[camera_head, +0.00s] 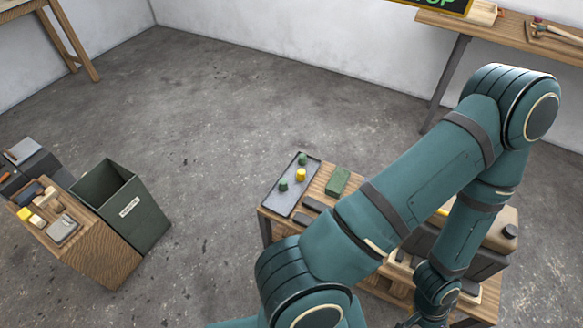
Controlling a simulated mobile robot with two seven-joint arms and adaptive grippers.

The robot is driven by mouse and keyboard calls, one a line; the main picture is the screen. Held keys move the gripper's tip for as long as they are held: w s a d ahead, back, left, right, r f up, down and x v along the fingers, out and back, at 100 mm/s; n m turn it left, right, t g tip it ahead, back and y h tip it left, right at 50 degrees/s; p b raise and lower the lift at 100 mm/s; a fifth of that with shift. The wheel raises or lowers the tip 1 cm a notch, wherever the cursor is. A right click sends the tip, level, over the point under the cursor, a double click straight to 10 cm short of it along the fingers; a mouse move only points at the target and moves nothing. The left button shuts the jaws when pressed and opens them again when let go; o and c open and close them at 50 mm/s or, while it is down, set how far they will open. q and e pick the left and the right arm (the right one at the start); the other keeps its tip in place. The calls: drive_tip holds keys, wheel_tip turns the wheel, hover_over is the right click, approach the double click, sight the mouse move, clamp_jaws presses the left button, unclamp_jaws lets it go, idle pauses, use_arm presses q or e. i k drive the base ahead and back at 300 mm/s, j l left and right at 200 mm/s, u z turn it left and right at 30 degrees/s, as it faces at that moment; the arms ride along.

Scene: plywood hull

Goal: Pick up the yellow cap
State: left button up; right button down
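The yellow cap (300,175) is a small round piece on a dark grey tray (279,203). The tray lies at the left end of a wooden workbench (321,178). One green cap (303,159) sits just behind the yellow cap, and another green cap (283,185) sits to its front left. My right arm crosses over the bench to the right of the tray and bends down. Its gripper (410,322) is only partly visible at the bottom edge, well away from the yellow cap, and its fingers cannot be made out. My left gripper is not in view.
A green block (338,181) and dark flat pieces (313,204) lie right of the tray. A dark case (475,263) stands farther right. An open green bin (142,215) and a wooden cabinet (100,257) with small items stand at left. Floor between is clear.

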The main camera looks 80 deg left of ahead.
sight(301, 176)
drive_tip(key=k+j, duration=0.15)
drive_tip(key=j, duration=0.25)
drive_tip(key=k+j, duration=0.2)
drive_tip(key=j, duration=0.2)
drive_tip(key=k+j, duration=0.15)
drive_tip(key=j, duration=0.25)
drive_tip(key=k+j, duration=0.2)
drive_tip(key=j, duration=0.2)
drive_tip(key=k+j, duration=0.15)
drive_tip(key=j, duration=0.25)
drive_tip(key=k+j, duration=0.2)
drive_tip(key=j, duration=0.2)
